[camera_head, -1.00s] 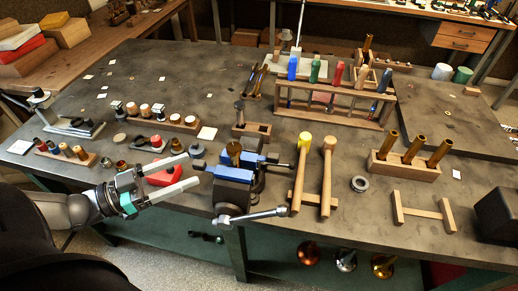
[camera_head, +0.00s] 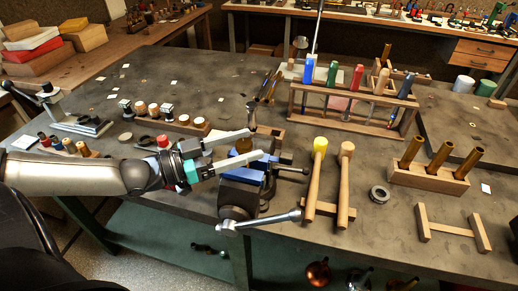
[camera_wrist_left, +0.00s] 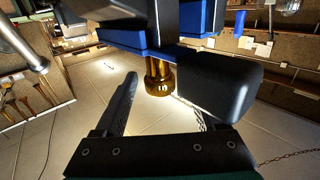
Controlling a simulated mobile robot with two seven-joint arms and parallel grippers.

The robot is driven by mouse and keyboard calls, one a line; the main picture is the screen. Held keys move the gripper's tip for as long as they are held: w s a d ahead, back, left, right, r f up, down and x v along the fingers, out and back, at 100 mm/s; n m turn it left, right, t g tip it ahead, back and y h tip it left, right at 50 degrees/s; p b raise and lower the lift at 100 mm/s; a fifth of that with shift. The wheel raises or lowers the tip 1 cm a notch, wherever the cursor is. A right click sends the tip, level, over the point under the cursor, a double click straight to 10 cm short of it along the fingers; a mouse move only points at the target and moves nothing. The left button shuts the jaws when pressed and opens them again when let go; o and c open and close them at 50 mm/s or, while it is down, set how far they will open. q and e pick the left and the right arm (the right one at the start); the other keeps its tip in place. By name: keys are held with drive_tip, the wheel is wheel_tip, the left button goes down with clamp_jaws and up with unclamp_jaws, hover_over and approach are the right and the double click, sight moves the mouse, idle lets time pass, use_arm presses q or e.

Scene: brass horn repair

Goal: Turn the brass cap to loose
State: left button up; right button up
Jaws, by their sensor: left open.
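The brass cap (camera_head: 244,145) stands at the top of the blue-jawed vise (camera_head: 240,196) in the head view. In the left wrist view the cap (camera_wrist_left: 159,85) is a round, ridged brass piece with a marking that looks like "10", on a brass stem by the blue jaws (camera_wrist_left: 125,38). My left gripper (camera_head: 256,144) is open, its two fingers reaching in from the left on either side of the cap. In the wrist view there is a visible gap between the cap and the left finger; contact on the right finger's side cannot be told. My right gripper is not in view.
Two mallets (camera_head: 343,180) lie on a wooden rest right of the vise. A rack of coloured-handled tools (camera_head: 345,120) stands behind. The vise's handle (camera_head: 265,221) sticks out in front. A block with brass tubes (camera_head: 430,178) and a grey ring (camera_head: 379,194) are further right.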

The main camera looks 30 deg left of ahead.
use_arm(q)
drive_tip(key=shift+b+x, duration=1.1)
drive_tip(key=shift+x, duration=0.7)
drive_tip(key=shift+c, duration=0.2)
clamp_jaws()
